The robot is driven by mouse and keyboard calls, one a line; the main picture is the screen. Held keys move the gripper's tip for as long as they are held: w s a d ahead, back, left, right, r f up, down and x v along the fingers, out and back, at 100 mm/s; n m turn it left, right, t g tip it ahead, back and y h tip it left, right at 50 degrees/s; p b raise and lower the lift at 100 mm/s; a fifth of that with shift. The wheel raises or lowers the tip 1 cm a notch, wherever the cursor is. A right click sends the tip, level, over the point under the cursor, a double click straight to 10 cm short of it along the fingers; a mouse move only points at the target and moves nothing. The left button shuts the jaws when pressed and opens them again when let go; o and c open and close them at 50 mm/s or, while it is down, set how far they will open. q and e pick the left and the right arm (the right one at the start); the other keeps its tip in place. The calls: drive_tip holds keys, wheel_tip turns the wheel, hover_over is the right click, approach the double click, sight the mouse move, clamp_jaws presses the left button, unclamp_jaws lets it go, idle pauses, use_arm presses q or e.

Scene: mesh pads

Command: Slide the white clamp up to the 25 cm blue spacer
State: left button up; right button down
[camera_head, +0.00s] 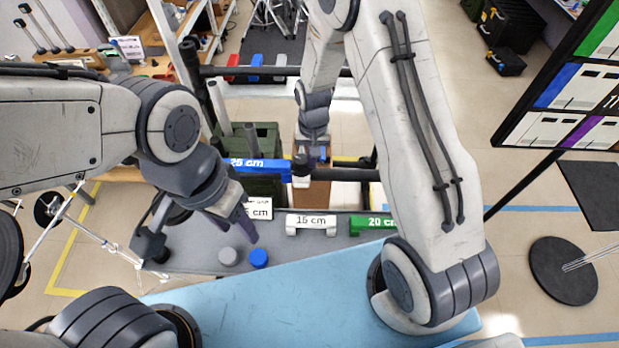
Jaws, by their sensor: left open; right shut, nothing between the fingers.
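The blue spacer (258,166), marked 25 cm, lies level behind the grey tray. A small white block (281,62), perhaps the white clamp, shows at the far side next to the black bar (220,71); I cannot tell whether it is fixed to the bar. My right gripper (312,158) points down at the right end of the blue spacer, shut and empty; I cannot tell whether it touches the spacer. My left gripper (200,236) is open and empty over the left part of the grey tray, well short of the blue spacer and white block.
A red block (232,63) and a blue block (256,62) sit beside the white block. The grey tray (195,245) holds a white 15 cm spacer (311,222), a green 20 cm spacer (372,223), another white spacer (258,209), and grey and blue discs. A blue pad (300,297) lies in front.

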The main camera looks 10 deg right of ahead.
drive_tip(key=shift+w+a, duration=0.25)
drive_tip(key=shift+a, duration=0.5)
drive_tip(key=shift+d, duration=0.15)
drive_tip(key=shift+s+d, duration=0.25)
drive_tip(key=shift+d, duration=0.45)
drive_tip(key=shift+s+d, duration=0.2)
drive_tip(key=shift+d, duration=0.45)
wheel_tip(320, 180, up, 8)
drive_tip(key=p, duration=0.6)
drive_tip(key=shift+p, duration=0.3)
